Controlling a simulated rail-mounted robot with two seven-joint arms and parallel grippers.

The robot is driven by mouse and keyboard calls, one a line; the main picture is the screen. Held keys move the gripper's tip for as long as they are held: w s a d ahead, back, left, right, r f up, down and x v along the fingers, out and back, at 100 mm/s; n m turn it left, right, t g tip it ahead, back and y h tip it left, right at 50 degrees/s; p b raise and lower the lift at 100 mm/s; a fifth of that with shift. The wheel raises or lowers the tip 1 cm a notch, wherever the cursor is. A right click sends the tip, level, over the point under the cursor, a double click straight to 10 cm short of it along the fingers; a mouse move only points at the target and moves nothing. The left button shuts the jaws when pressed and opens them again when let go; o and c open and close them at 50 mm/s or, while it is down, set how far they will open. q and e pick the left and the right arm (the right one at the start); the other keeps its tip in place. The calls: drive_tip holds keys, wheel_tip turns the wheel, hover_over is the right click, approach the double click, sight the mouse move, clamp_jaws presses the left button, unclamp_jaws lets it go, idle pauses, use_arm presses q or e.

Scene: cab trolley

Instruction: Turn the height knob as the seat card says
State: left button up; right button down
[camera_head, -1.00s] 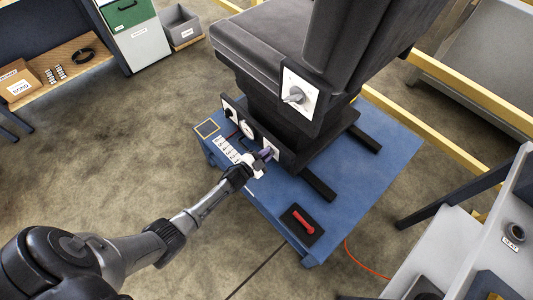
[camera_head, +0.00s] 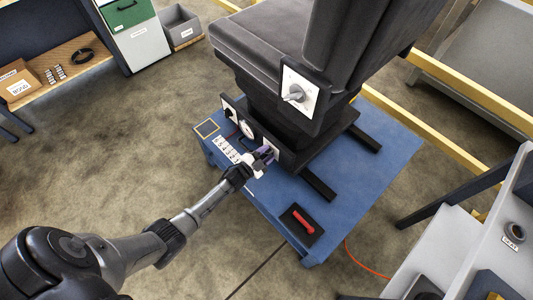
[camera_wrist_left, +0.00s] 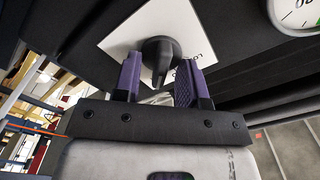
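A dark knob (camera_wrist_left: 158,55) on a white plate (camera_wrist_left: 125,38) shows in the left wrist view, with its lettering partly hidden. My left gripper (camera_head: 267,151) is at the lower side of the seat base; its purple fingers (camera_wrist_left: 160,82) stand apart on either side of the knob, with visible space beside its narrow grip. A second grey knob (camera_head: 294,94) sits on a white plate higher on the grey seat (camera_head: 265,45). A round dial (camera_head: 247,129) is beside the gripped plate and also in the wrist view (camera_wrist_left: 296,14). I cannot make out a seat card. My right gripper is out of view.
The seat stands on a blue platform (camera_head: 350,205). White labels (camera_head: 226,149) lie along its left side. A red-handled item (camera_head: 302,221) rests on a dark pad near the front. Yellow rails (camera_head: 430,133) run behind; a grey workbench is at right.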

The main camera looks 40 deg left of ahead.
use_arm(q)
drive_tip(key=shift+s, duration=0.1)
drive_tip(key=shift+s+r+p, duration=0.1)
drive_tip(key=shift+s+p, duration=0.2)
drive_tip(key=shift+s, duration=0.1)
drive_tip(key=s+a+p, duration=0.1)
drive_tip(key=s+p, duration=0.3)
drive_tip(key=s, duration=0.8)
drive_tip(key=shift+s+a, duration=0.35)
drive_tip(key=shift+a, duration=0.05)
